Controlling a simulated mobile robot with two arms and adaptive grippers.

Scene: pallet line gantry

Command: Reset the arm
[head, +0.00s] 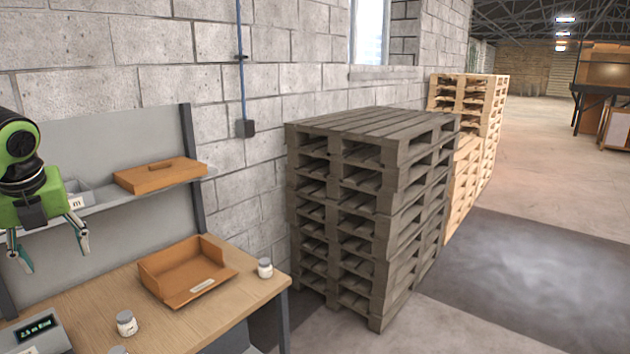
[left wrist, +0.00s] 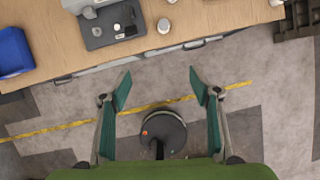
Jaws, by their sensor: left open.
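My left gripper (head: 48,250) hangs at the left edge of the head view, in front of the workbench's shelf. It points down, and its fingers are apart with nothing between them. In the left wrist view my left gripper (left wrist: 160,92) also shows open and empty, above the floor just off the bench's front edge. My left arm is cut off by the left edge of the head view. My right gripper is in neither view.
The bench (head: 110,292) holds an orange-brown tray (head: 165,275), white jars (head: 265,268) and a device with a lit display (head: 38,330). A brown lid (head: 160,175) lies on the shelf. Dark pallets (head: 375,200) are stacked right of the bench. Open floor lies farther right.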

